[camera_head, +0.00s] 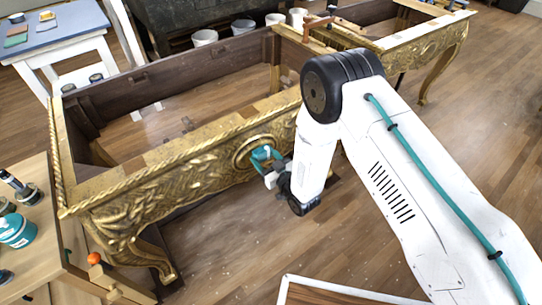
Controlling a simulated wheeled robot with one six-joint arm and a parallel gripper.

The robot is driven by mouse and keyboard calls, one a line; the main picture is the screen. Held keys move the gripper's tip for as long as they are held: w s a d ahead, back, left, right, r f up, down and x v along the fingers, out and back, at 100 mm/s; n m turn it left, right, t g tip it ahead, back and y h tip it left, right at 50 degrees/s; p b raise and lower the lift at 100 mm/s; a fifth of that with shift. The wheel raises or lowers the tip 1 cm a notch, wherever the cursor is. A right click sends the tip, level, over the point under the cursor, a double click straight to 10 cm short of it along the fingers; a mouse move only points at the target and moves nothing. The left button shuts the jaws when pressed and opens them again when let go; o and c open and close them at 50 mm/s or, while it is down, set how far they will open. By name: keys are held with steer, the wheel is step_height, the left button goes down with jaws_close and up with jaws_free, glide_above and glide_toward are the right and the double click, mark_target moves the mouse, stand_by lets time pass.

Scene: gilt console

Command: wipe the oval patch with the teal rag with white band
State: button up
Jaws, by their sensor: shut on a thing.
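The gilt console (172,163) stands as an open frame with a carved gold front apron. A round or oval gold-rimmed patch (241,160) shows on the apron's front, partly hidden by the rag and my gripper. My gripper (269,168) is shut on the teal rag (262,154) and holds it at the right part of the patch. The rag appears to be against the apron, but I cannot tell whether it touches. A pale bit by the rag may be its white band; it is too small to be sure. My white arm hides the apron to the right.
A wooden bench (38,235) at the left holds a teal-labelled tub (16,231) and brushes. A clamp (333,20) is on the console's back. Floor in front is mostly open, with a white-edged frame (340,291) at the bottom.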

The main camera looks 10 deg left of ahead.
mark_target(246, 159)
steer(key=shift+s+a, duration=0.9)
steer(key=shift+s, duration=0.2)
steer(key=shift+s+a, duration=0.85)
steer(key=shift+s, duration=0.25)
steer(key=v, duration=0.6)
steer(key=shift+v, duration=1.5)
